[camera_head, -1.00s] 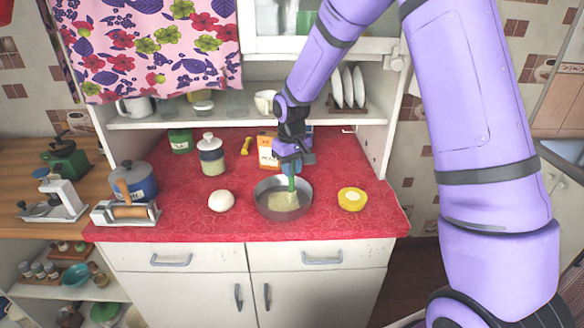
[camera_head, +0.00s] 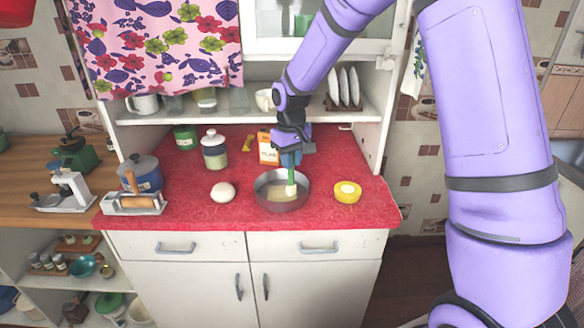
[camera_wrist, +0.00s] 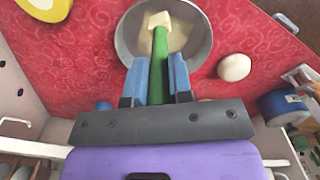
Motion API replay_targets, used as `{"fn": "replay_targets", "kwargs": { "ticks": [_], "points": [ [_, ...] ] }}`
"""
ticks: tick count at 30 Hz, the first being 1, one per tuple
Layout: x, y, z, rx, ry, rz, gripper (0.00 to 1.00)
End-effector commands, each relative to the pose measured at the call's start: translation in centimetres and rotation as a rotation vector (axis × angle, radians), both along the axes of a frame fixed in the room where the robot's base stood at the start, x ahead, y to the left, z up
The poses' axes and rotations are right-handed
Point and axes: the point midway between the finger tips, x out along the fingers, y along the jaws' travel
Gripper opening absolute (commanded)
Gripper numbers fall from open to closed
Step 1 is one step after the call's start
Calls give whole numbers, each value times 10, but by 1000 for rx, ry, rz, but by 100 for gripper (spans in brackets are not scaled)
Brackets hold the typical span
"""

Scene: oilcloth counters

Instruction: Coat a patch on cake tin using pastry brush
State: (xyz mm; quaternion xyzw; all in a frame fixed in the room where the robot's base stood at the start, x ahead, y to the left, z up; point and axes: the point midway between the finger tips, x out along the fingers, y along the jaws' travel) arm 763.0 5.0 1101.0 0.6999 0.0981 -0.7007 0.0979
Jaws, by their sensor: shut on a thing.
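The cake tin (camera_head: 272,205) is a round grey metal tin on the red cloth near the counter's front edge. A pale yellowish patch (camera_head: 279,194) covers part of its floor. My gripper (camera_wrist: 161,80) is shut on the green handle of the pastry brush (camera_wrist: 159,52), blue fingers on either side. The brush points down, and its pale bristles (camera_head: 291,190) are inside the tin's outline, right of the middle. In the wrist view the bristles overlap the tin (camera_wrist: 207,45). I cannot tell whether they touch the floor.
A white egg-like ball (camera_head: 222,191) lies left of the tin, and a yellow dish (camera_head: 347,192) stands to its right. A carton (camera_head: 268,149) and a lidded jar (camera_head: 214,152) stand behind. A blue pot (camera_head: 143,174) and a roller device (camera_head: 133,203) are farther left.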

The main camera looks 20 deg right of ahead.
Motion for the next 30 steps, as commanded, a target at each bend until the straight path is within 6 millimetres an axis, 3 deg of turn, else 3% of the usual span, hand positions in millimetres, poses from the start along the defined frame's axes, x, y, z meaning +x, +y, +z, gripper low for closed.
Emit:
{"fn": "replay_targets", "kwargs": {
  "ticks": [13,30],
  "points": [
    [-1,4,38,1,-2,0,0],
    [-2,4,40,0,-1,0,0]
  ]
}}
